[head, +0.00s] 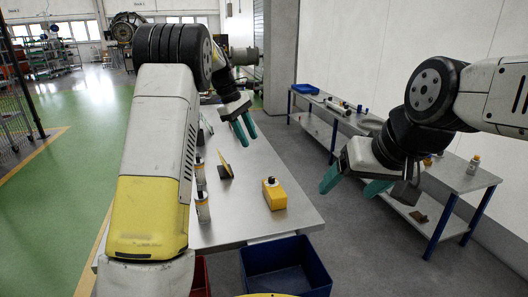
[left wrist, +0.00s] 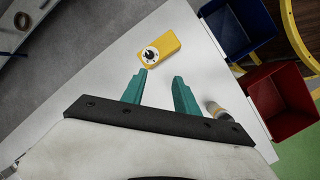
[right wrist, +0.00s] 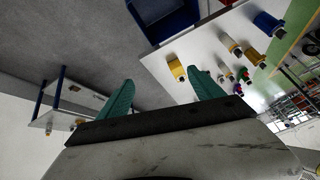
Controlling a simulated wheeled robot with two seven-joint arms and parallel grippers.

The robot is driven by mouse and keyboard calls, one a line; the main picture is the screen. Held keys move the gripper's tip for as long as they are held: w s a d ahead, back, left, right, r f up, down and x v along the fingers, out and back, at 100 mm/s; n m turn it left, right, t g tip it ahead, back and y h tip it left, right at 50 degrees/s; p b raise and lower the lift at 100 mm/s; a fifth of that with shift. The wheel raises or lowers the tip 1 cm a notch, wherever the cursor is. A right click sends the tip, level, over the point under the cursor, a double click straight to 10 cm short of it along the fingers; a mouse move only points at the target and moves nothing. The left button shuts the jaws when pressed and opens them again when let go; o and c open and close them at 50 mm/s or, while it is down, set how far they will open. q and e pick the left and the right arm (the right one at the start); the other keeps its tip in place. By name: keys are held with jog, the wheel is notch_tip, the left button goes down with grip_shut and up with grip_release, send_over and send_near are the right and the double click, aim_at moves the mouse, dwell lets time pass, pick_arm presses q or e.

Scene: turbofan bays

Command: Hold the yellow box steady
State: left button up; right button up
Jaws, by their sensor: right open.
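The yellow box (head: 274,195) stands on the grey table (head: 235,225) near its front right corner, with a dark round part on top. It also shows in the left wrist view (left wrist: 165,45), ahead of the fingertips, with a white and black dial on it. My left gripper (head: 244,130) is open and empty above the table, beyond the box and apart from it. My right gripper (head: 353,184) is open and empty, over the floor gap to the right of the box.
Bottles (head: 201,205) and a dark, yellow-edged wedge (head: 225,167) stand on the table left of the box. A blue bin (head: 285,268) and a red bin (head: 200,278) sit at the table's front edge. A second bench (head: 455,176) stands along the right wall.

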jog(key=shift+o, duration=0.4)
jog(key=n+g+h, duration=0.2)
jog(key=n+g, duration=0.1)
jog(key=g, duration=0.3)
send_over(278, 194)
jog(key=f, duration=1.9)
jog(key=shift+s+d+f, duration=0.1)
jog(key=shift+s+f, duration=0.15)
jog(key=shift+f, duration=0.05)
jog(key=shift+w+f, duration=0.1)
jog(key=shift+f, duration=0.65)
notch_tip(278, 194, down, 7)
pick_arm(q)
jog(key=w+d+f+n+g, duration=0.1)
jog(key=w+d+f, duration=0.3)
jog(key=f, duration=0.4)
jog(key=shift+w+n+g, duration=0.3)
jog(key=shift+n, duration=0.1)
